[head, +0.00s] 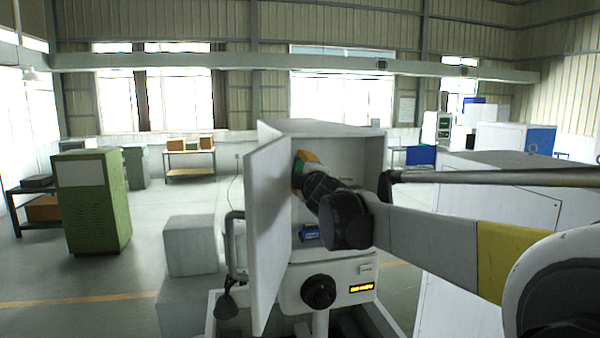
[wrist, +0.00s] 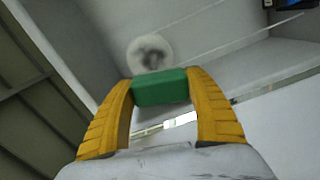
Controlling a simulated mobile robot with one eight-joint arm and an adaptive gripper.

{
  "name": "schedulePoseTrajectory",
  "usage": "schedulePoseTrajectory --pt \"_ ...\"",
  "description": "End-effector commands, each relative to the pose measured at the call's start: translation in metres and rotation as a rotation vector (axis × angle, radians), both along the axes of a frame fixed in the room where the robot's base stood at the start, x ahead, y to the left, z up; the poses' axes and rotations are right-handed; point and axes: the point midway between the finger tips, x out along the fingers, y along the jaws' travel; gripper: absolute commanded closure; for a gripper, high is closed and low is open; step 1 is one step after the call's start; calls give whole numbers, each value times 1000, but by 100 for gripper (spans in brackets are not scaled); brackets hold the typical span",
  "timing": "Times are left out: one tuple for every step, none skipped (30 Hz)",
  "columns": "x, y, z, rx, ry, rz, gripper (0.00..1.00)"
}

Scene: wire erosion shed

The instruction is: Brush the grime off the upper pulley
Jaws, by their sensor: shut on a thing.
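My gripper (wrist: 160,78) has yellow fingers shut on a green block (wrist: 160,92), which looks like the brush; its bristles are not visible. A pale round pulley (wrist: 150,50) with a dark grey smudge on its middle shows just beyond the block in the wrist view. I cannot tell whether the block touches it. In the head view my gripper (head: 301,172) is inside the open white machine cabinet (head: 345,128), high up near the left side. A bit of green (head: 312,157) shows by the fingers. The pulleys are hidden in that view.
The cabinet door (head: 268,225) stands open on the left, close to my arm. A small blue object (head: 309,233) lies on the cabinet floor below my wrist. A black knob (head: 318,291) is on the front. Thin pale lines run right from the pulley in the wrist view.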

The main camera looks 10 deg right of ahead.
Motion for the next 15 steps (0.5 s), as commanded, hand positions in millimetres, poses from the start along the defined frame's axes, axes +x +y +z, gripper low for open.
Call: schedulePoseTrajectory --pt "1 0 1 0 0 0 74" --pt "1 0 3 0 0 0 74" --pt "2 0 5 -1 0 0 74" --pt "3 0 5 -1 0 0 74" --pt "4 0 5 -1 0 0 74" --pt "5 0 5 0 0 0 74" --pt "5 0 5 0 0 0 74" --pt "5 0 5 0 0 0 74" --pt "5 0 5 0 0 0 74" --pt "5 0 5 0 0 0 74" --pt "5 0 5 0 0 0 74" --pt "4 0 5 0 0 0 74" --pt "3 0 5 0 0 0 74" --pt "1 0 5 0 0 0 74" --pt "-2 0 5 0 0 0 74"
